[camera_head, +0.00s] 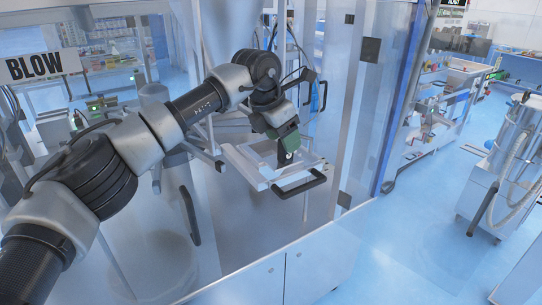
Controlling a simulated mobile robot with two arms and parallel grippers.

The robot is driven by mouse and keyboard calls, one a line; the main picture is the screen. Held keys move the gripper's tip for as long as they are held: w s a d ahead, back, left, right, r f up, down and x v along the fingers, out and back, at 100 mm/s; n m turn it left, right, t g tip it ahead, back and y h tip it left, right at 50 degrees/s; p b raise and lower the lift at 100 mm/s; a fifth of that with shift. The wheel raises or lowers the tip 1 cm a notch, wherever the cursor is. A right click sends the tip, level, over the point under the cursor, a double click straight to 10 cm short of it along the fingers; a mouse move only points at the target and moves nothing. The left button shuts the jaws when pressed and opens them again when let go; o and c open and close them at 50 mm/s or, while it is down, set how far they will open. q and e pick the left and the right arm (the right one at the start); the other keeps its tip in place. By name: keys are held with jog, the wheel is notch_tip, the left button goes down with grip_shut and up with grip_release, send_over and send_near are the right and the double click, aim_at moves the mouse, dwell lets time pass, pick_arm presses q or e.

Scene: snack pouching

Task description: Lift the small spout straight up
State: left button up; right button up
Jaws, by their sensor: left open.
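My left arm comes in from the left, and my left gripper (287,157) hangs downward, open, over a pale metal tray-like part (246,168) inside the machine. This part has a black handle (301,186) on its near side and another at the upper right. It may be the small spout, but I cannot tell for certain. The gripper is close above its middle; whether they touch is unclear. My wrist and the green gripper body hide some of it. My right gripper is out of view.
Clear panels and a metal frame post (345,100) enclose the part on the right. A white cabinet (290,270) stands below. A sign reading BLOW (35,65) is at the upper left. Blue floor (430,245) lies open to the right, with a steel vessel (508,150) at the far right.

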pick_arm(q)
jog(key=shift+d+f, duration=0.2)
jog(key=shift+f, duration=0.2)
jog(key=shift+d+f, duration=0.1)
jog(key=shift+f, duration=0.2)
jog(key=shift+d+f, duration=0.1)
jog(key=shift+f, duration=0.05)
jog(key=shift+w, duration=0.1)
jog(key=shift+c, duration=1.2)
jog(key=c, duration=0.7)
jog(key=shift+c, duration=0.3)
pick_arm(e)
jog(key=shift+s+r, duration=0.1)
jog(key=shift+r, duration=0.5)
